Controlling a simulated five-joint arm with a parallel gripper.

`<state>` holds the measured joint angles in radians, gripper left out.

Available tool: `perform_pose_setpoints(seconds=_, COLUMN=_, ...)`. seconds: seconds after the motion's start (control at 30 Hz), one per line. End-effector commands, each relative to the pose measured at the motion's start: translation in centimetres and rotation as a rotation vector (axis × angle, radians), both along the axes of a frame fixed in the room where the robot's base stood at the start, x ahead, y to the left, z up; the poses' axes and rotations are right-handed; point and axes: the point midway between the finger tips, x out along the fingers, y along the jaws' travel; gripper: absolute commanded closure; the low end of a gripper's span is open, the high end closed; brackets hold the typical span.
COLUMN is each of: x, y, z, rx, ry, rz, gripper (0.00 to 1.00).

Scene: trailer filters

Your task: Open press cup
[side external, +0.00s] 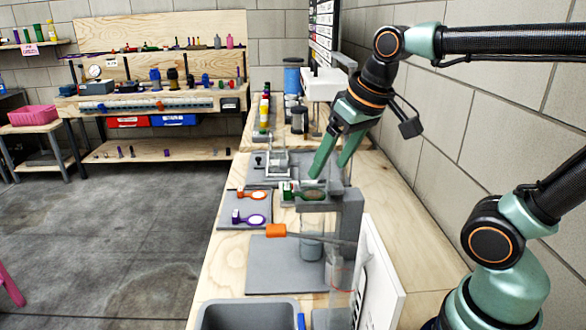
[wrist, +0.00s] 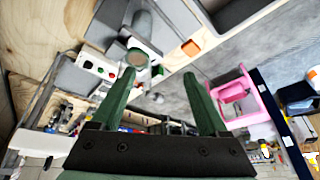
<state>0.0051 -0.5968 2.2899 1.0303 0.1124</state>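A grey press stand (side external: 350,212) rises from the bench, with an orange-handled lever (side external: 276,231) reaching out to its left. A clear cylindrical cup (side external: 311,247) stands below the lever. Above it is a grey holder with a green-handled piece (side external: 287,190) and a round brownish disc (side external: 313,194); I cannot tell which part is the press cup. My gripper (side external: 330,172) is open and empty, fingers pointing down just above and behind this holder. In the wrist view my open gripper (wrist: 160,75) has a round-faced part (wrist: 137,58) near its left fingertip, apparently not touching.
Orange (side external: 252,195) and purple (side external: 250,219) ring-handled filters lie on a grey plate left of the press. A grey bin (side external: 248,314) is at the near bench edge. A white panel (side external: 380,270) stands right of the press. Bottles and a clear frame (side external: 276,160) stand behind.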

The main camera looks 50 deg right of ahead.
Motion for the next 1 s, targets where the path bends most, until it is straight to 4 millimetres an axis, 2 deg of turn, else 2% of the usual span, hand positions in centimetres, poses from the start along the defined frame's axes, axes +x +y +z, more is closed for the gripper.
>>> perform_pose_setpoints(seconds=0.03, x=1.1, y=-0.1, z=1.1, rx=0.016, ry=0.029, rz=-0.040, gripper=0.22)
perform_pose_setpoints(seconds=0.2, x=4.0, y=-0.3, z=4.4, rx=0.068, ry=0.131, rz=-0.191, gripper=0.22)
perform_pose_setpoints(seconds=0.43, x=8.0, y=-0.8, z=7.5, rx=0.116, ry=0.259, rz=-0.400, gripper=0.22)
perform_pose_setpoints(seconds=0.7, x=11.2, y=-1.2, z=8.9, rx=0.138, ry=0.375, rz=-0.604, gripper=0.22)
perform_pose_setpoints(seconds=1.0, x=11.8, y=-1.3, z=8.7, rx=0.141, ry=0.406, rz=-0.661, gripper=0.22)
